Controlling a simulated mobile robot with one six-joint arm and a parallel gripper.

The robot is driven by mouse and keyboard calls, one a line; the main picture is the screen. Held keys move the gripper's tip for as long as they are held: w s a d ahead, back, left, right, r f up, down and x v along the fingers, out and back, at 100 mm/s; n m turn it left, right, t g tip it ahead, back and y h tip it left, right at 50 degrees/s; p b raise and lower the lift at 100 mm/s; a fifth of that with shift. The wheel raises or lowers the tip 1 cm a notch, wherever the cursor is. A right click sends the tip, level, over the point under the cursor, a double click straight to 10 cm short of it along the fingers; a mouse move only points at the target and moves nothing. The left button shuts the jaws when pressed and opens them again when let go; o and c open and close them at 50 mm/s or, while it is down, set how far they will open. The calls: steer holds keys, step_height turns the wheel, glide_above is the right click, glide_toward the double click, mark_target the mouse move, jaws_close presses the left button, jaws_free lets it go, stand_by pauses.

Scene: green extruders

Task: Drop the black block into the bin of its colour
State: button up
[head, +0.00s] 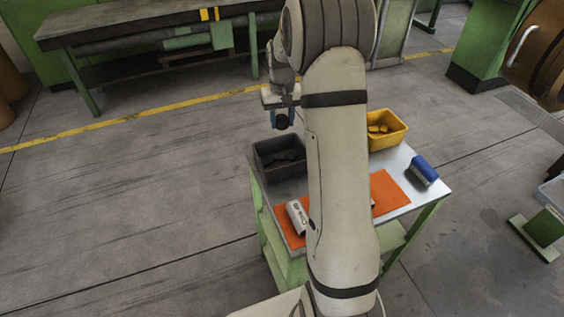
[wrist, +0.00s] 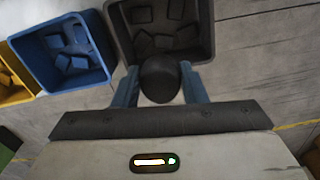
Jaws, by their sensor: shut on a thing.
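My gripper (head: 283,119) is shut on the black block (wrist: 160,78), a dark, rounded piece between its two blue fingers. In the head view it hangs above the back of the black bin (head: 283,173), higher than the rim. In the wrist view the black bin (wrist: 207,30) lies just beyond the fingertips, with several dark pieces inside. The block overlaps the bin's near edge in that picture. My arm covers the middle of the table in the head view.
The blue bin (wrist: 98,42) and yellow bin (head: 388,140) stand beside the black bin on the table (head: 401,158). A blue object (head: 424,169) lies at the table's right edge. A white, printed object (head: 297,214) lies on an orange mat (head: 390,190).

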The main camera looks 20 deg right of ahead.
mark_target(283, 129)
step_height(283, 129, down, 4)
steer(key=shift+d+b, duration=0.15)
steer(key=shift+b, duration=0.8)
steer(key=o, duration=1)
steer(key=shift+o, duration=0.2)
steer(key=shift+r, duration=0.1)
step_height(283, 129, up, 8)
steer(key=shift+f+b, duration=0.25)
steer(key=shift+b, duration=0.3)
steer(key=shift+r, duration=0.15)
